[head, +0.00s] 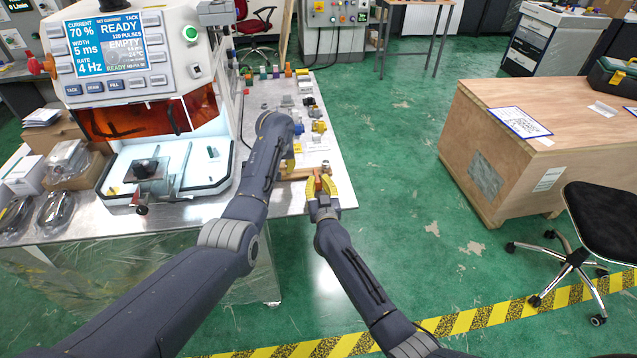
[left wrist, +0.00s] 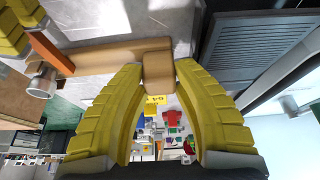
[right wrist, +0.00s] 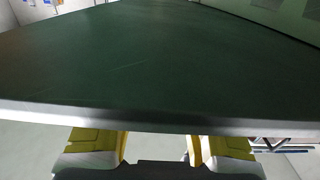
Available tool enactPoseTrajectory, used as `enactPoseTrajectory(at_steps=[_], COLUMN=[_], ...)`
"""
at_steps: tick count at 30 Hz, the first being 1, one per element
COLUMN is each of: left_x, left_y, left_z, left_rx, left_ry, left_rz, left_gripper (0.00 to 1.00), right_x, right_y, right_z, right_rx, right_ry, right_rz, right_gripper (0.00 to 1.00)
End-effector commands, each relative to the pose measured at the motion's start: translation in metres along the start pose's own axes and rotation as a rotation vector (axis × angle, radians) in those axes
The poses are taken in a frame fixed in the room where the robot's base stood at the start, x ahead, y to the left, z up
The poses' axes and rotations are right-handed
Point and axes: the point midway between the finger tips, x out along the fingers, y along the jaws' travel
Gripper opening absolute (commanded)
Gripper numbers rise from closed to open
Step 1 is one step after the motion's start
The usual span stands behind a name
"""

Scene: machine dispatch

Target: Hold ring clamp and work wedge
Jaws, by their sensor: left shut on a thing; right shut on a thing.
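The wooden ring clamp (head: 296,174) is near the right edge of the metal bench; its long tan body (left wrist: 105,62) crosses the left wrist view. My left gripper (left wrist: 159,70) is shut on one end of the clamp, a finger on each side; in the head view its forearm partly covers it. My right gripper (head: 320,184) is at the clamp's other end, shut around an orange-red wedge (head: 318,183). The wedge (left wrist: 50,51) also shows beside the right fingers in the left wrist view. In the right wrist view the fingertips and whatever they hold are hidden.
The welding machine (head: 130,60) stands on the left of the bench (head: 260,205). Several small coloured parts (head: 318,127) sit behind the grippers. A wooden crate (head: 500,170) stands apart on the right. A large dark surface (right wrist: 160,65) fills most of the right wrist view.

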Motion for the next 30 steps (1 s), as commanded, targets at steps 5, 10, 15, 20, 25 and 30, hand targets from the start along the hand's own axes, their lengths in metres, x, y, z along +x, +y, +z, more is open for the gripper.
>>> enactPoseTrajectory(at_steps=[5, 10, 15, 20, 25, 30], left_x=[0.002, 0.002, 0.002, 0.002, 0.002, 0.002], left_y=[0.000, 0.000, 0.000, 0.000, 0.000, 0.000], left_z=[0.003, 0.003, 0.003, 0.003, 0.002, 0.002], left_rx=[0.001, 0.001, 0.001, 0.001, 0.001, 0.001], left_ry=[-0.005, -0.005, -0.005, -0.005, -0.005, -0.005], left_rz=[0.000, 0.000, 0.000, 0.000, 0.000, 0.000], left_gripper=[0.00, 0.00, 0.00, 0.00, 0.00, 0.00], right_x=[0.019, 0.027, 0.027, 0.027, 0.027, 0.027], right_y=[0.000, 0.000, 0.000, 0.000, 0.000, 0.000], right_z=[-0.001, 0.000, 0.000, 0.000, 0.000, 0.000], right_rx=[-0.003, 0.000, 0.000, 0.000, 0.000, 0.000], right_ry=[0.001, -0.001, 0.000, 0.000, 0.000, 0.000], right_rz=[0.000, -0.001, -0.001, -0.001, 0.000, 0.000], right_gripper=[0.00, 0.00, 0.00, 0.26, 0.44, 0.44])
